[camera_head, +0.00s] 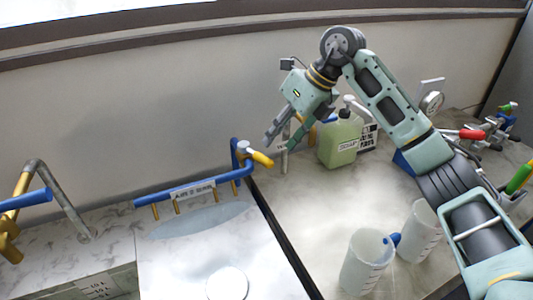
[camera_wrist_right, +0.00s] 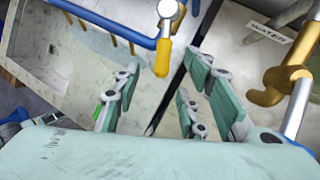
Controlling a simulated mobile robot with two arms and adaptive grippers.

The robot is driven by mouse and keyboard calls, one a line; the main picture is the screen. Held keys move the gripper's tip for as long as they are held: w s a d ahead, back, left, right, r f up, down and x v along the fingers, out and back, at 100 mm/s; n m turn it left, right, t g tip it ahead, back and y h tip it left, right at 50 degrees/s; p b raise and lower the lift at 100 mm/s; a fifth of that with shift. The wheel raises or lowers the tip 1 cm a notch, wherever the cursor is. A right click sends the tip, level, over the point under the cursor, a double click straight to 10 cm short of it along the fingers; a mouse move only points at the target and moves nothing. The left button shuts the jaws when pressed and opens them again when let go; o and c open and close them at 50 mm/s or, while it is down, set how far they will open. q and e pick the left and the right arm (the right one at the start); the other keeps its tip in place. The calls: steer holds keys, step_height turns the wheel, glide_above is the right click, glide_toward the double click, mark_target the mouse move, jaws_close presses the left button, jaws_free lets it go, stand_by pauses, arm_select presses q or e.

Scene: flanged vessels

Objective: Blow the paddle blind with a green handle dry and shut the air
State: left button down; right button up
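A blue air pipe (camera_head: 220,181) with several brass nozzles and a label runs along the back of the white board; it also shows in the wrist view (camera_wrist_right: 110,22). Its yellow valve handle (camera_head: 262,159) sits at the pipe's right end and shows between my fingers in the wrist view (camera_wrist_right: 162,60). My right gripper (camera_head: 279,143) is open and empty, above and beside that handle, not visibly touching it. A green handle (camera_head: 519,178) shows at the right edge; I cannot tell whether it belongs to the paddle blind. My left gripper is not in view.
A green jug (camera_head: 339,142) stands behind my right arm. Two white beakers (camera_head: 366,265) stand at the front, with a blue item between them. Red-handled and other fittings (camera_head: 472,134) lie at the right. A brass-and-blue tap (camera_head: 14,212) is at the far left.

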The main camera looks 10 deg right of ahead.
mark_target(266, 157)
steer(key=p+x, duration=0.1)
steer(key=x, duration=0.2)
steer(key=p+x, duration=0.1)
steer(key=x, duration=0.1)
steer(key=shift+f, duration=0.5)
steer(key=shift+w+a+f, duration=0.15)
steer(key=shift+a+f, duration=0.1)
steer(key=shift+f, duration=0.45)
jaws_close()
